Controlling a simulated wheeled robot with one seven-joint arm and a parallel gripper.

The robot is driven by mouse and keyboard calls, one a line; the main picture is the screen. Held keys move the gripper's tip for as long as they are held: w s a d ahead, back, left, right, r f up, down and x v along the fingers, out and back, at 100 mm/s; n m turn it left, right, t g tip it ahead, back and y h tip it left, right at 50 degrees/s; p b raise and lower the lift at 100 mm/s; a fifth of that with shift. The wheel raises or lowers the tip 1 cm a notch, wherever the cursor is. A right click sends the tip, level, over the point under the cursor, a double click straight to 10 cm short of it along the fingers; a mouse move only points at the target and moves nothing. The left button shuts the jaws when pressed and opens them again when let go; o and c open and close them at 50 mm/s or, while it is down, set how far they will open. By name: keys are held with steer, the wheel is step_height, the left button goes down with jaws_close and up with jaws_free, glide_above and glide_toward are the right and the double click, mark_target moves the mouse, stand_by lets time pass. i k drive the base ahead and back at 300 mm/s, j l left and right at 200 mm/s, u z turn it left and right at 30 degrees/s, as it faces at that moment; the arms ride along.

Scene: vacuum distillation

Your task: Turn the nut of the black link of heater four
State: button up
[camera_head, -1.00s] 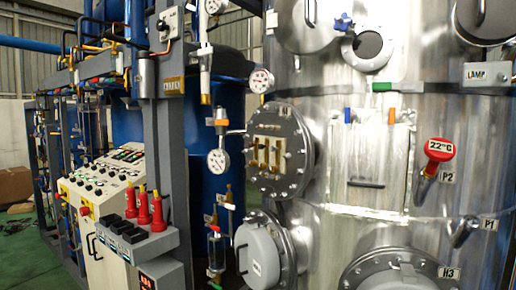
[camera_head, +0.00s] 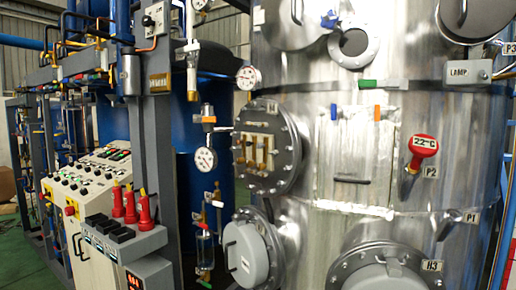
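I see no gripper and no part of my arm in the head view. The large steel vessel (camera_head: 340,160) fills the right half. A round flange (camera_head: 267,148) on its left side carries several brass-coloured terminals. A grey round cover labelled H3 (camera_head: 385,275) shows at the lower right, cut off by the bottom edge. Another grey round cover (camera_head: 248,252) sits at the lower left of the vessel. I cannot make out a label for heater four, its black link or its nut.
A white control panel (camera_head: 85,195) with knobs stands at the left. Red handles (camera_head: 131,203) rise beside black blocks on a grey box. A red 22°C gauge (camera_head: 424,146) juts from the vessel. Two pressure gauges (camera_head: 248,77) hang left of it. Green floor (camera_head: 28,262) shows at the far left.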

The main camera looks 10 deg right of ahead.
mark_target(249, 163)
steer(key=i+j, duration=0.55)
steer(key=j, duration=0.15)
steer(key=i+j+u, duration=0.1)
steer(key=i+j, duration=0.45)
steer(key=j, duration=0.2)
